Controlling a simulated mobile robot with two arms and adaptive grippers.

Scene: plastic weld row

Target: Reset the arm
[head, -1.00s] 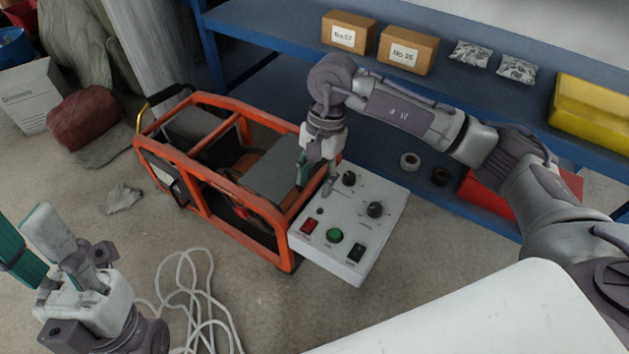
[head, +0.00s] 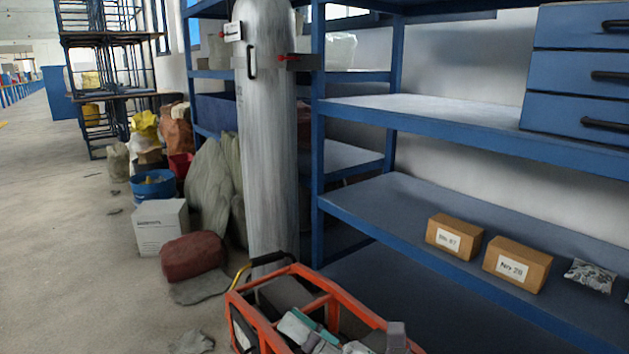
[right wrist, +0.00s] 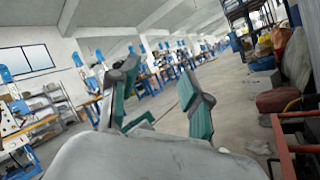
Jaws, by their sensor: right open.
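My right gripper (head: 312,330) shows at the bottom of the head view, in front of the orange-framed machine (head: 342,297). Its teal-padded fingers are apart. In the right wrist view the two fingers of the right gripper (right wrist: 160,92) stand wide apart with nothing between them, and the shop floor shows beyond. Most of my right arm lies below the head view. My left gripper is out of view. The machine's control panel is also out of view.
A blue shelf (head: 440,225) with two cardboard boxes (head: 453,237) stands on the right. A tall grey cylinder (head: 268,150) stands behind the machine. A dark red bag (head: 193,257) and a white carton (head: 160,227) sit to the left. Floor at far left is clear.

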